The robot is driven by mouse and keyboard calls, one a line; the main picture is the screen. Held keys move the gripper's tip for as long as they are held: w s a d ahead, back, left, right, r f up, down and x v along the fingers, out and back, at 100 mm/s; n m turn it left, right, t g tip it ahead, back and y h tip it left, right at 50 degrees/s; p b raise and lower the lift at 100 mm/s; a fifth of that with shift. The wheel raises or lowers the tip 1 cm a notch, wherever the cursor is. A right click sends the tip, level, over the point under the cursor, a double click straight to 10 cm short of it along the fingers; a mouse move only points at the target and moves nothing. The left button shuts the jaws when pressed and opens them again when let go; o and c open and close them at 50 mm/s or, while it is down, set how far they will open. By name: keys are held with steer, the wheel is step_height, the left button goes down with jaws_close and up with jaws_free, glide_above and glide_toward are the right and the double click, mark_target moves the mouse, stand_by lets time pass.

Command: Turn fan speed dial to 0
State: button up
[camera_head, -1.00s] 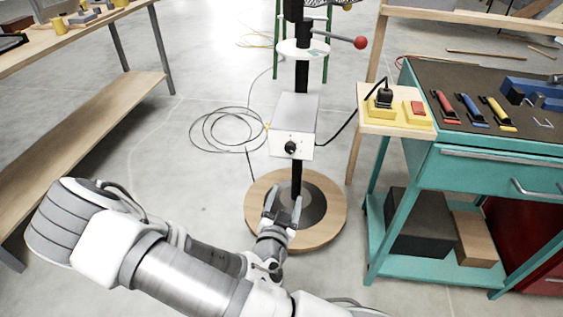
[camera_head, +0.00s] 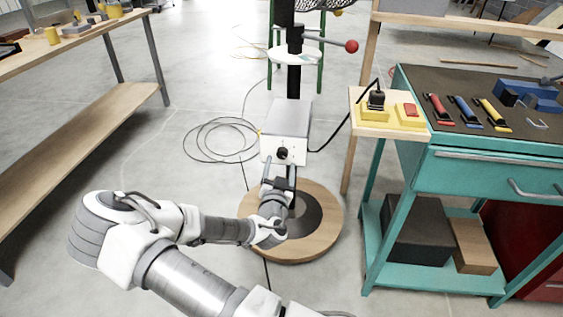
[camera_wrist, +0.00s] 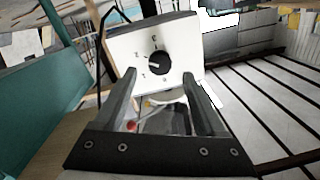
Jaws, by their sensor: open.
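The fan speed dial (camera_head: 282,153) is a round black knob on the front of a white control box (camera_head: 288,120), which is fixed to a black post. In the wrist view the dial (camera_wrist: 158,64) shows a light pointer line and markings around it on the white face; the markings are too small to read surely. My gripper (camera_head: 280,168) is just below and in front of the box. In the wrist view its two fingers (camera_wrist: 165,88) are apart, with nothing between them, and their tips lie a little below the dial on either side. I cannot see contact.
The post stands on a round wooden base (camera_head: 330,225). A teal workbench (camera_head: 420,180) with tools is at the right, beside a small wooden stand with yellow switch boxes (camera_head: 374,112). A wooden table (camera_head: 85,125) is at the left. A black cable coils on the floor.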

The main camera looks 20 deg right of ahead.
mark_target(282, 155)
steer(key=shift+x, duration=1.8)
jaws_close()
